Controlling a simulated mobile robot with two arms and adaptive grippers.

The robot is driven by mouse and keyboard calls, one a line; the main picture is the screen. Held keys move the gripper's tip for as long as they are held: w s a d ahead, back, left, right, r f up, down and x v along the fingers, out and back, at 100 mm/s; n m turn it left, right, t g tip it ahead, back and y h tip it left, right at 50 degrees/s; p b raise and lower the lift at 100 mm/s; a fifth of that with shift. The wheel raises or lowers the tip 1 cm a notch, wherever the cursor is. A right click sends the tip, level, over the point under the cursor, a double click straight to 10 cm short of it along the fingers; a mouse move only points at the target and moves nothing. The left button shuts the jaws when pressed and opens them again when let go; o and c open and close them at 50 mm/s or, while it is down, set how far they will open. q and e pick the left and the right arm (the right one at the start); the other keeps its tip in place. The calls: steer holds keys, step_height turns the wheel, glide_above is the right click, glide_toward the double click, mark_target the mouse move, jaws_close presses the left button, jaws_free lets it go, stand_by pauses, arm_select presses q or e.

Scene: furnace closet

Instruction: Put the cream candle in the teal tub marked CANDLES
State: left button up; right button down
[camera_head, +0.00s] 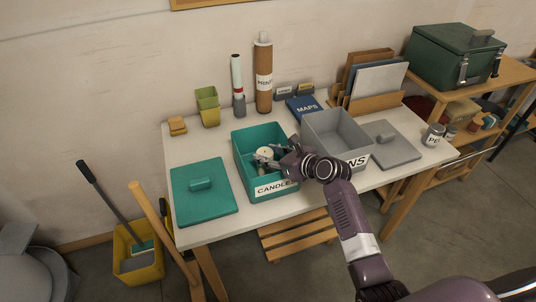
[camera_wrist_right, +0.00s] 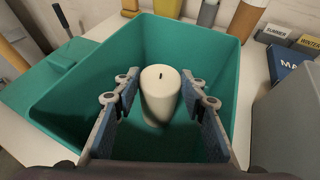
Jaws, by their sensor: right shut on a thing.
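The teal tub (camera_head: 244,176) stands open on the white table, its front label reading CANDLE with the end cut off from view. The cream candle (camera_head: 264,153) is inside the tub's opening; in the right wrist view the candle (camera_wrist_right: 160,98) is upright, with a dark wick on top. My right gripper (camera_head: 268,157) reaches into the tub from the right and is shut on the candle, with one finger on each side. Whether the candle's base touches the tub floor I cannot tell. My left gripper is not in view.
A teal lid (camera_head: 205,208) lies left of the tub. A grey bin (camera_head: 335,130) stands close on its right, partly behind my arm, with a grey lid (camera_head: 395,150) beyond.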

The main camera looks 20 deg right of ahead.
steer(key=c, duration=1.5)
jaws_free()
steer(key=v, duration=1.2)
